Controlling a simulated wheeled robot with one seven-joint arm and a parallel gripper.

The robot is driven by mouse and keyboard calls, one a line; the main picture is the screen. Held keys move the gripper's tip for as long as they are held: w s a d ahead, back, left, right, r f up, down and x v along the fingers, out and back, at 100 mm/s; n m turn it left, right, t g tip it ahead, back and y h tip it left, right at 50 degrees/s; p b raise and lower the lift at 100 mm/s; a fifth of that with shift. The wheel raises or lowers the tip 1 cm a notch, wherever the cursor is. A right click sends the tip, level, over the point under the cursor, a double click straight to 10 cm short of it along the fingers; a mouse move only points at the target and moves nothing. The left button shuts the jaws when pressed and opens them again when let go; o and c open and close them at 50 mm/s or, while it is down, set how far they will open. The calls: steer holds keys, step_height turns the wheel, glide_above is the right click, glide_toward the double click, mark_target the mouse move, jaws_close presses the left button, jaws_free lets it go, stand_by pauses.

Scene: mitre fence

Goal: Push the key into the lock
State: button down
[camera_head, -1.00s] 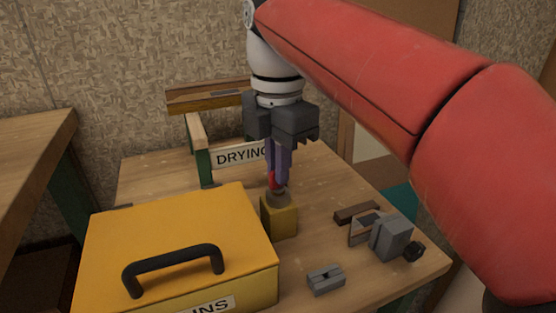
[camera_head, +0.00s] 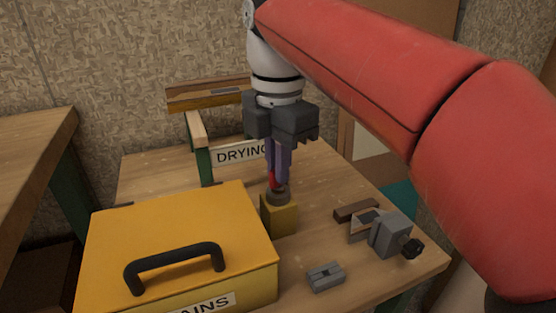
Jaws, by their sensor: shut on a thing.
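The lock is a yellow block (camera_head: 279,218) with a round grey top (camera_head: 278,197), standing upright on the wooden table behind the toolbox's right corner. My gripper (camera_head: 277,182) points straight down above it, its purple fingers shut on the red key (camera_head: 272,181). The red part shows between the fingertips, right over the lock's grey top. The key's lower end is hidden, so I cannot tell how deep it sits in the lock.
A yellow toolbox (camera_head: 150,230) with a black handle stands front left, close to the lock. A grey clamp-like device (camera_head: 390,234), a brown strip (camera_head: 356,211) and a small grey block (camera_head: 325,277) lie to the right. A "DRYING" sign (camera_head: 238,153) stands behind.

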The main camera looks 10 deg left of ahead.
steer(key=shift+f, duration=0.15)
steer(key=c, duration=1.5)
jaws_free()
steer(key=shift+o, duration=0.2)
steer(key=shift+r+p, duration=0.95)
steer(key=shift+r, duration=2)
